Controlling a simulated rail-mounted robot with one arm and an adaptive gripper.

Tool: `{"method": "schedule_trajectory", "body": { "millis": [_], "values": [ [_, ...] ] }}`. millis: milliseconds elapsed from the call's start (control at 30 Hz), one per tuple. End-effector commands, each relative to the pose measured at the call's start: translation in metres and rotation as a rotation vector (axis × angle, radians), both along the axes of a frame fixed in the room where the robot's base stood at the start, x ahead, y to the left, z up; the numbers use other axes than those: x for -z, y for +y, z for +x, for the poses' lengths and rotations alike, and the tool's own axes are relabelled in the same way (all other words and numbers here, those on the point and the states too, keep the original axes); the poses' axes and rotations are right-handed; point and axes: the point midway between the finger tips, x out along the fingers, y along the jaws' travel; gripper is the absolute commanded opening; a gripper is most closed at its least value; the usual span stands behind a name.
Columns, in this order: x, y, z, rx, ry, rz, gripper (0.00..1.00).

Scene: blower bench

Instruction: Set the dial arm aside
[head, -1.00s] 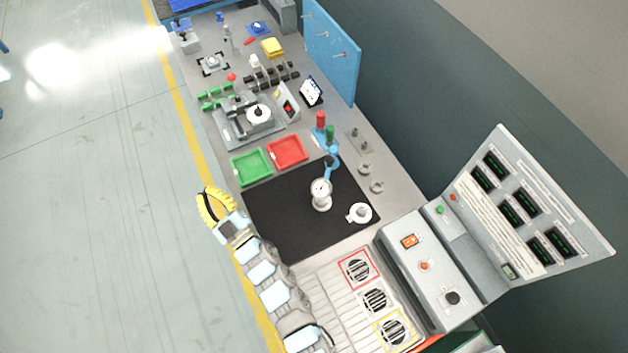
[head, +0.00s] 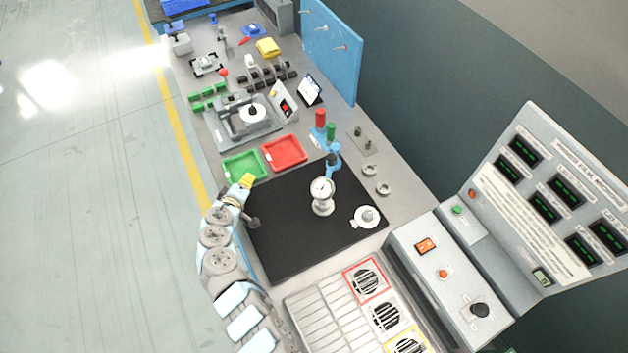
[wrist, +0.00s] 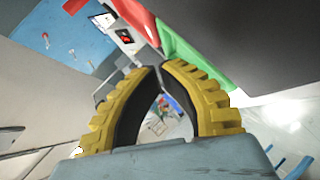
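The dial arm (head: 333,166) is a blue arm at the back of the black mat (head: 285,235) in the head view. A round white-faced dial gauge (head: 321,188) is at its near end, above a pale metal cylindrical part (head: 323,208). Whether the gauge touches this part is unclear. My gripper (head: 248,180) is left of the dial arm, near the mat's left edge and the green tray, and apart from the arm. In the wrist view its yellow, black-lined fingers (wrist: 159,68) meet at the tips with nothing held. The dial arm is not distinguishable there.
A green tray (head: 243,165) and a red tray (head: 285,153) lie behind the mat. Red and green cylinders (head: 320,118) stand by the dial arm. A white flanged part (head: 367,216) is on the mat's right. A control box (head: 447,275) stands front right. The mat's left half is clear.

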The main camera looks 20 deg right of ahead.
Motion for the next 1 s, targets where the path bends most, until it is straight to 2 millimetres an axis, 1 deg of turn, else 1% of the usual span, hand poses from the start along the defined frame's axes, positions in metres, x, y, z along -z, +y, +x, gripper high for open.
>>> {"method": "schedule_trajectory", "body": {
  "millis": [33,67,167,200,300,467,600,767,867,1000],
  "values": [
    [0.003,-0.008,-0.001,0.057,0.010,-0.034,0.00],
    [-0.001,-0.014,-0.003,0.094,0.014,-0.057,0.00],
    [-0.014,-0.036,-0.013,0.233,0.027,-0.131,0.00],
    [-0.021,-0.044,-0.019,0.293,0.030,-0.161,0.00],
    [-0.040,-0.058,-0.035,0.435,0.030,-0.223,0.00],
    [-0.065,-0.072,-0.065,0.619,0.029,-0.294,0.00],
    [-0.080,-0.076,-0.080,0.708,0.023,-0.322,0.00],
    [-0.084,-0.082,-0.083,0.733,0.021,-0.330,0.00],
    [-0.082,-0.092,-0.082,0.734,0.022,-0.330,0.00],
    [-0.077,-0.113,-0.077,0.731,0.022,-0.329,0.00]
  ]
}}
